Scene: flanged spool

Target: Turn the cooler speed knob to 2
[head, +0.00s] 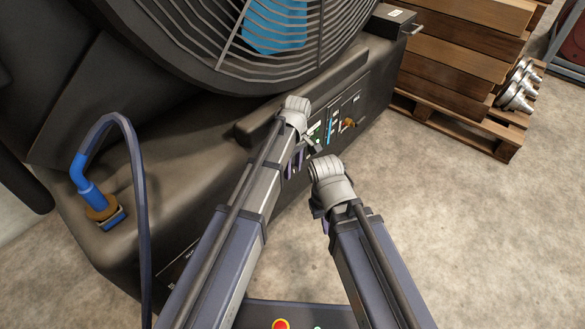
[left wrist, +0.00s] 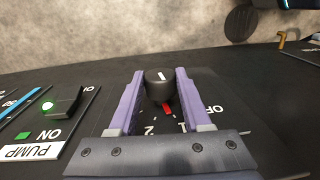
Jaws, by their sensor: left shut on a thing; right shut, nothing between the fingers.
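The black speed knob (left wrist: 159,88) is in the middle of the left wrist view, with a white line on top and a red pointer at its base. The pointer faces about toward the "1"; the "2" is beside it to the left and "OFF" to the right. My left gripper (head: 296,160) is at the cooler's control panel (head: 352,108). In the left wrist view its purple fingers (left wrist: 156,98) are shut on the knob, one on each side. The knob is hidden in the head view. My right gripper (head: 325,226) is shut and empty, away from the panel, its fingers mostly hidden.
A pump switch (left wrist: 64,101) with a green light is left of the knob in the left wrist view. A brass fitting (head: 349,123) is on the panel. A blue hose connector (head: 88,187) is at left. A pallet (head: 455,121) of planks stands at right.

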